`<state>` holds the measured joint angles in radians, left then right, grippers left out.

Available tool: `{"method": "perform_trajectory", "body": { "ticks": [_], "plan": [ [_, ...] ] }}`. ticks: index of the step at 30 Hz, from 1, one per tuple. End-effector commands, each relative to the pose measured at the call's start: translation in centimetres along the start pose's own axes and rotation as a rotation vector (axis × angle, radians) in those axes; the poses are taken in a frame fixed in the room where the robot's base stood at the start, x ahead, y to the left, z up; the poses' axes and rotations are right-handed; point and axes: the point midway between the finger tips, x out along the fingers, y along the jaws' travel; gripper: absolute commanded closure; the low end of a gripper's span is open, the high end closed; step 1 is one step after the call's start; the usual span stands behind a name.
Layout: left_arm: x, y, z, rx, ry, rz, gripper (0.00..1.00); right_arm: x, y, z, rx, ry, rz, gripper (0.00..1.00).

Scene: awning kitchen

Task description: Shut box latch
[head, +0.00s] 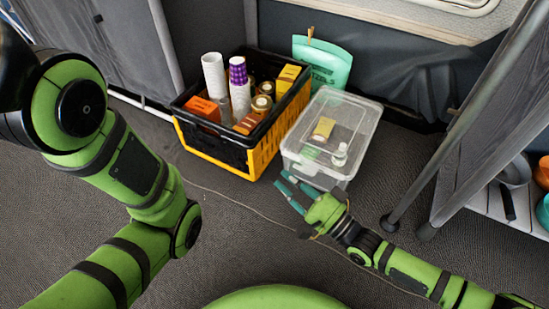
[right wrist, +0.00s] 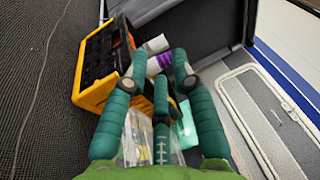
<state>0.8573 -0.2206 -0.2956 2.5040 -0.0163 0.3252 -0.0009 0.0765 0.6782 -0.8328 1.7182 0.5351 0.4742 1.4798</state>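The clear plastic box (head: 352,112) stands on the floor in the middle right of the head view, with its whitish lid lying on top. A few small items show through it. Its latch is too small to make out. My right gripper (head: 284,181) is low at the box's front left corner, with teal fingers spread and nothing visible between them. I cannot tell whether it touches the box. In the right wrist view the fingers (right wrist: 159,62) are apart, and part of the clear box (right wrist: 136,140) shows between and behind them. My left arm shows, but its gripper is out of view.
A black and yellow crate (head: 262,155) holding cups, jars and cartons stands close to the box's left. A teal bag (head: 323,62) stands behind the box. A table leg (head: 408,190) and low shelf (head: 487,200) are to the right. The front floor is open.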

Motion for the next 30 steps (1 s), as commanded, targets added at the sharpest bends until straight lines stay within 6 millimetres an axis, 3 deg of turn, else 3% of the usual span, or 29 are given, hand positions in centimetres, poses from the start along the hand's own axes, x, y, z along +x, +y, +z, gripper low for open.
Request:
{"method": "perform_trajectory", "body": {
  "ticks": [3,15,21,30],
  "plan": [
    [0.8,-0.1,0.5,0.000,0.000,0.000,0.67,0.7,-2.5,1.0,-0.056,-0.002,-0.047,0.74],
    [2.4,-0.2,1.5,0.000,0.000,0.000,0.67,2.1,-9.2,3.5,-0.252,0.021,-0.179,0.74],
    [2.7,-0.2,1.7,0.000,0.000,0.000,0.67,2.3,-10.7,3.9,-0.304,0.033,-0.210,0.74],
    [2.7,-0.2,1.7,0.000,0.000,0.000,0.67,2.3,-10.9,3.9,-0.315,0.036,-0.215,0.74]
  ]
}}
